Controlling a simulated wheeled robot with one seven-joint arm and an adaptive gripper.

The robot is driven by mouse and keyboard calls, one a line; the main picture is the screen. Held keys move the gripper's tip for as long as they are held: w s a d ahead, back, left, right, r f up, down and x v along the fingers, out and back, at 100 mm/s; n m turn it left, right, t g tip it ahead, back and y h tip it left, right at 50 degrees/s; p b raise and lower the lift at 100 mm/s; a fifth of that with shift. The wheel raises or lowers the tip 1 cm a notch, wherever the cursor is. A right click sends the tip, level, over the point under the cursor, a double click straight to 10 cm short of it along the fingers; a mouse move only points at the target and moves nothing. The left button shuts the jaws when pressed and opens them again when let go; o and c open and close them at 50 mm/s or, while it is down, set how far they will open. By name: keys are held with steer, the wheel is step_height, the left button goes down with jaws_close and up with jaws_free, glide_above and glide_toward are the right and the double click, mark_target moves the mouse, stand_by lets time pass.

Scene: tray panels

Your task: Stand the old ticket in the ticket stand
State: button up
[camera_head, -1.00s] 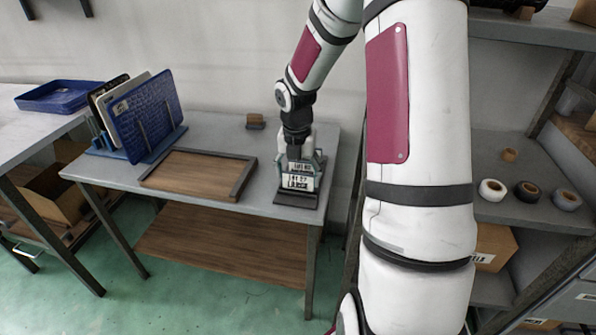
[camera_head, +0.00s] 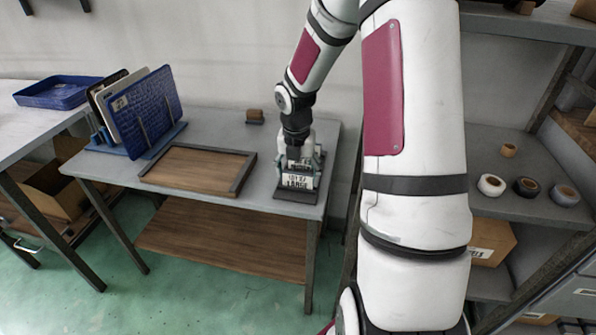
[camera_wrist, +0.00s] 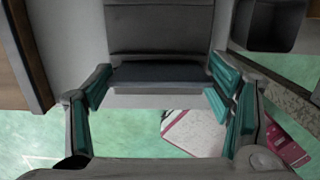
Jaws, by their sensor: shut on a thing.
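The ticket stand (camera_head: 288,193) is a dark base near the front right corner of the grey table. My gripper (camera_head: 301,161) points down over it, its fingers at either side of a white ticket with black print, which I take as the old ticket (camera_head: 302,164). Another printed white face (camera_head: 298,181), reading LARGE, shows just below and in front; I cannot tell whether it is a separate ticket. In the wrist view my gripper (camera_wrist: 158,90) has teal finger pads left and right of a dark bar. How far the ticket sits in the stand is hidden.
A wooden tray (camera_head: 240,178) with a dark rim lies left of the stand. A blue rack (camera_head: 118,154) holding upright panels stands behind it at the left. A small brown block (camera_head: 254,116) sits at the back. A shelf (camera_head: 500,207) with tape rolls is at the right.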

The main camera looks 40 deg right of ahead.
steer(key=o, duration=1)
steer(key=shift+o, duration=0.2)
step_height(320, 180, up, 12)
steer(key=a, duration=0.1)
steer(key=shift+s, duration=0.45)
steer(key=shift+a, duration=0.1)
